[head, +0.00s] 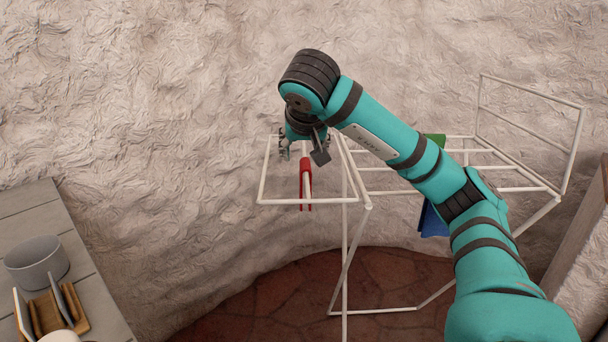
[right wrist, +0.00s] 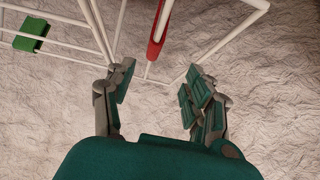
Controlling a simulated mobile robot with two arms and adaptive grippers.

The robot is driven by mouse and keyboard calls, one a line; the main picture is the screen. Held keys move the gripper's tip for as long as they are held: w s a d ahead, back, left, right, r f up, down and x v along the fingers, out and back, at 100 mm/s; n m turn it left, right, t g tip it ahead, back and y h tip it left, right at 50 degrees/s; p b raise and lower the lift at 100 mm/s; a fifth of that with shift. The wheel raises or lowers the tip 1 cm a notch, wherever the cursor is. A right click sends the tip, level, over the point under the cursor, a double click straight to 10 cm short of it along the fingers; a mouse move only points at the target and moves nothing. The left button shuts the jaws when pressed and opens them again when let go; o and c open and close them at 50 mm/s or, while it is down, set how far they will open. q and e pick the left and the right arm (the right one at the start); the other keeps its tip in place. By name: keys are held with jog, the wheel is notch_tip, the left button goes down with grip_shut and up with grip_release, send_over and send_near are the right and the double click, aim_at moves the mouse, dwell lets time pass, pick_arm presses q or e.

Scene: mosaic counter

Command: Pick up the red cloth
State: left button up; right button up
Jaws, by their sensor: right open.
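The red cloth (head: 305,182) hangs folded over a bar on the left part of a white drying rack (head: 355,205). My right gripper (head: 302,150) reaches over the rack's left end, just behind and above the cloth in the head view. In the right wrist view my right gripper (right wrist: 155,90) is open with its fingers wide apart and nothing between the pads. My left gripper is not in view.
A green cloth (head: 434,140) and a blue cloth (head: 432,220) hang on the rack further right. A rough plaster wall (head: 150,90) stands close behind. A wooden counter (head: 35,212) with a grey pot (head: 37,262) is at the left.

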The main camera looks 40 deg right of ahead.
aim_at(306, 167)
jog(key=b+x, duration=0.2)
jog(key=x, duration=0.8)
jog(key=shift+w+d+f, duration=0.15)
jog(key=shift+w+d, duration=0.05)
jog(key=shift+d, duration=0.1)
jog(key=x, duration=0.2)
jog(key=b+x, duration=0.1)
jog(key=x, duration=0.2)
jog(key=shift+s+d+f+b, duration=0.1)
jog(key=shift+s+d+b, duration=0.1)
jog(key=shift+d+b, duration=0.15)
jog(key=shift+w+d+f, duration=0.2)
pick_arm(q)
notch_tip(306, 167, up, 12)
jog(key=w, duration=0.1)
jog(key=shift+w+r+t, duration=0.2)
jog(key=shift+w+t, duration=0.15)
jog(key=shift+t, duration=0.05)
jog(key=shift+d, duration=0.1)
pick_arm(e)
jog(key=shift+c, duration=0.3)
grip_shut()
